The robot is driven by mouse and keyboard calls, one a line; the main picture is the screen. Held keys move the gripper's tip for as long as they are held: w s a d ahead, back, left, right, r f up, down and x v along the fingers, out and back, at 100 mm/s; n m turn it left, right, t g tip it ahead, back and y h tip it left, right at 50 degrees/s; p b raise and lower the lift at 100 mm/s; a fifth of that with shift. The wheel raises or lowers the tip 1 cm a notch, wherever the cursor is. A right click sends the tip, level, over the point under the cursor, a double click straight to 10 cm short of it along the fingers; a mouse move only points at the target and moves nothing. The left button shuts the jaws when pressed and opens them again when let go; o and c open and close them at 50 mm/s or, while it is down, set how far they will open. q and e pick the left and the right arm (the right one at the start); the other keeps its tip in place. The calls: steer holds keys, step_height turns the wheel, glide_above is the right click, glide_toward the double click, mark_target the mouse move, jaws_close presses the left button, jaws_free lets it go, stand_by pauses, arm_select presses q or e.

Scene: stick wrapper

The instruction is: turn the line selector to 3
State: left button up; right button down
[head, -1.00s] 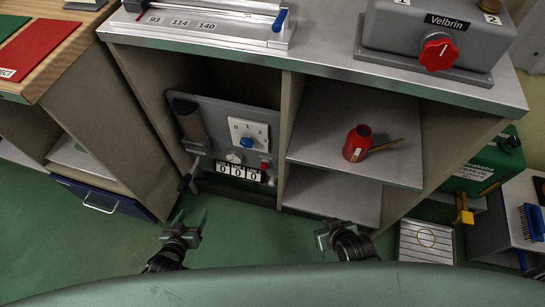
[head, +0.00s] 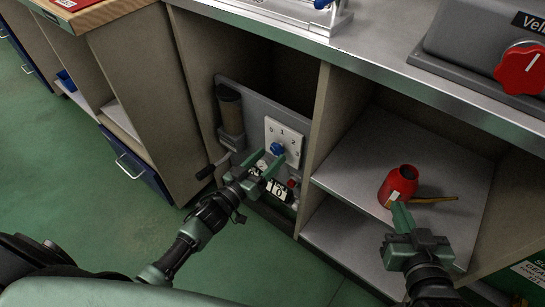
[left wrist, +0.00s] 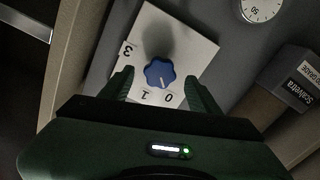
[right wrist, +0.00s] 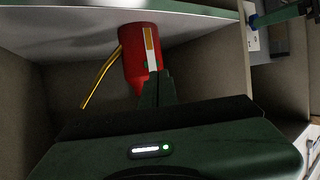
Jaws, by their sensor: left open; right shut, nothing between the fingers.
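The line selector is a blue knob (head: 277,148) on a white plate (head: 287,133) marked 0 to 3, on a grey panel inside the left cabinet bay. In the left wrist view the knob (left wrist: 160,73) carries a small white mark at its edge that seems to face the 0. My left gripper (head: 262,164) is open in front of the plate. In the left wrist view its fingers (left wrist: 162,88) stand on either side of the knob; contact cannot be told. My right gripper (head: 402,215) is shut and empty, in front of the right bay.
A red oil can (head: 399,184) with a yellow spout stands on the shelf close to my right fingers. A divider (head: 323,135) separates the bays.

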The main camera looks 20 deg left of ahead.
arm_select(q)
steer(key=shift+x, duration=0.95)
arm_select(e)
steer(key=shift+w+a+r+t, duration=0.15)
steer(key=shift+w+r+t, duration=0.15)
steer(key=shift+r, duration=0.3)
steer(key=shift+w+a+r+t, duration=0.1)
steer(key=shift+w+r+t, duration=0.05)
steer(key=shift+r+t, duration=0.35)
arm_select(q)
jaws_close()
